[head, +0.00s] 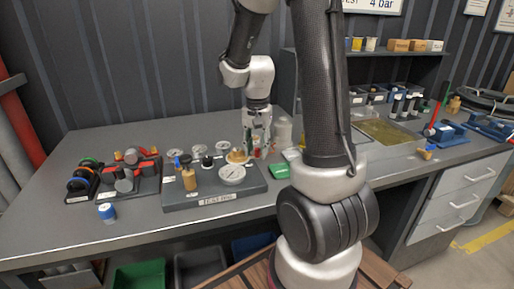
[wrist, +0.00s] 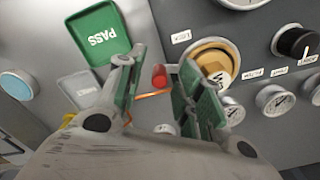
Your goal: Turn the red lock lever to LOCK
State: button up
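My gripper (wrist: 158,85) points down over the right end of the grey test panel (head: 215,197). Its two green-padded fingers are apart, with a small red knob (wrist: 160,77) and a thin orange bar (wrist: 153,95) seen between them. The knob looks like the red lever's end; gaps show on both sides, and I cannot tell whether a finger touches it. In the head view my gripper (head: 258,138) is beside the brass fitting (head: 238,156), which also shows in the wrist view (wrist: 211,58). The lever's label text is unreadable.
A green PASS tray (wrist: 100,36) lies close by, also in the head view (head: 279,170). Gauges, one being the large front gauge (head: 232,175), and a black knob (wrist: 297,42) crowd the panel. The bench front left is mostly clear.

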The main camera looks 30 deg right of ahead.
aim_at(257, 149)
notch_tip(257, 149, up, 12)
dwell(0.5)
dwell(0.4)
jog(key=s+a+r+n+t, duration=0.2)
jog(key=s+n, duration=0.3)
jog(key=s, duration=0.3)
jog(key=s+a+r+n+t, duration=0.2)
jog(key=s+n, duration=0.3)
jog(key=s, duration=0.4)
jog(key=shift+a+r, duration=0.2)
jog(key=shift+a, duration=0.1)
jog(key=shift+o, duration=0.3)
jog(key=shift+s, duration=0.1)
dwell(0.6)
